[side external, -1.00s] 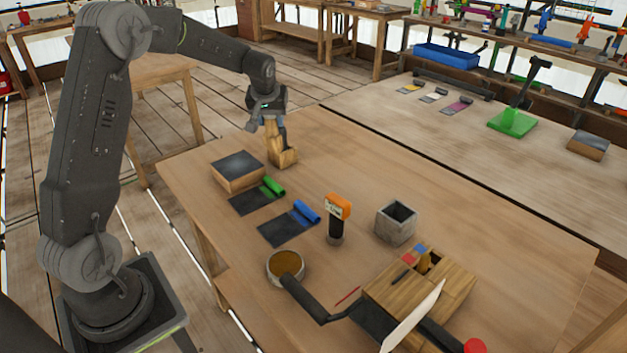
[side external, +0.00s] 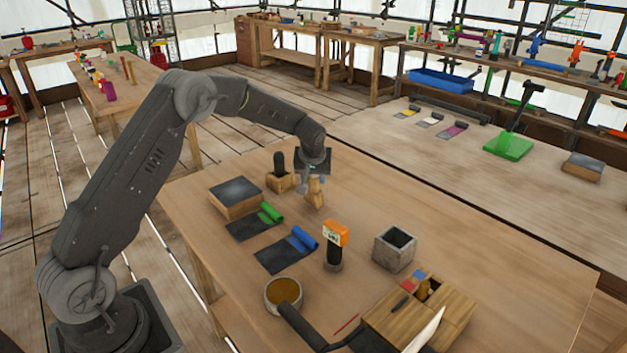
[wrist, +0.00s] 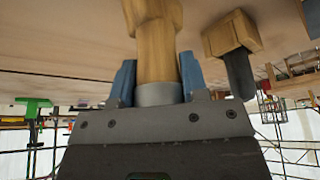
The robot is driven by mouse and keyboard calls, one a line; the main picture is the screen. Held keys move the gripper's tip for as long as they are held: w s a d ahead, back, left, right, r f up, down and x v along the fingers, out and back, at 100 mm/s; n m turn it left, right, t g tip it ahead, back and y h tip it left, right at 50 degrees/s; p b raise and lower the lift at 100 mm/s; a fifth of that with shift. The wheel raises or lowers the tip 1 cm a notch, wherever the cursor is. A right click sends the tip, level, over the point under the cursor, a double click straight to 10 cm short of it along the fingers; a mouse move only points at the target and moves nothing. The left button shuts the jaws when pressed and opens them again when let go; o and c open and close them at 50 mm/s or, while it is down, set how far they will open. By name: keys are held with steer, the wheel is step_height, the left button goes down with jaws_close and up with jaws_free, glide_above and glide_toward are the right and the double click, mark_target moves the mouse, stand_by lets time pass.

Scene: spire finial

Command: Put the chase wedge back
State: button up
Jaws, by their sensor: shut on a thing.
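My gripper (side external: 313,178) is shut on a tan wooden tool (side external: 316,194), which I take to be the chase wedge. It points down over the far part of the bench; I cannot tell whether its lower end touches the top. In the wrist view, my blue fingers (wrist: 158,85) close on both sides of the wooden tool (wrist: 155,45), at a grey collar. A wooden block with a dark upright handle (side external: 279,172) stands left of my gripper, apart from it. It also shows in the wrist view (wrist: 232,38).
A dark-topped block (side external: 235,197), green roll (side external: 270,212) and blue roll (side external: 304,238) lie nearer the left edge. An orange-topped tool (side external: 335,240), grey open box (side external: 394,248), round pot (side external: 283,296) and wooden box (side external: 450,308) stand nearer the camera. The bench right of my gripper is clear.

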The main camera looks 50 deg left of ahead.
steer(key=shift+f, duration=0.7)
steer(key=shift+f, duration=0.1)
steer(key=o, duration=1.2)
